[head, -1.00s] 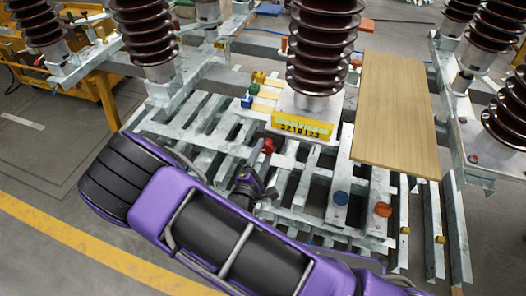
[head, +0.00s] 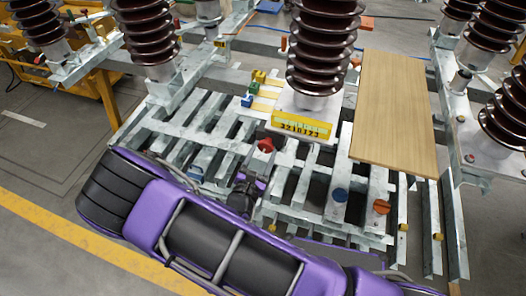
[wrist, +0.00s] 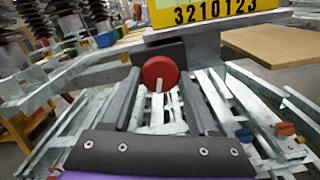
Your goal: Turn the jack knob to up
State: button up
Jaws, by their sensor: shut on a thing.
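A round red knob (wrist: 160,72) with a white pointer mark shows in the wrist view, below a yellow number plate. The mark runs from its middle down toward the lower edge. The same red knob (head: 265,145) shows in the head view on the grey frame. My gripper (wrist: 158,84) has one dark finger on each side of the red knob and is shut on it. In the head view my gripper (head: 247,184) is just below the knob, partly covered by my arm. No label shows that tells which knob is the jack knob.
A blue knob (head: 340,195) and an orange knob (head: 381,207) sit on the frame to the right. The yellow number plate (head: 301,126) is under a tall brown insulator (head: 320,45). A wooden board (head: 395,110) lies at right. Open slatted bars surround my gripper.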

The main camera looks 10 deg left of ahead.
jog(key=shift+n, duration=0.6)
jog(key=o, duration=1.4)
jog(key=shift+s, duration=0.1)
jog(key=s, duration=0.5)
jog(key=s+a, duration=0.1)
jog(key=s, duration=1.1)
jog(key=shift+s+a, duration=0.15)
jog(key=shift+a, duration=0.05)
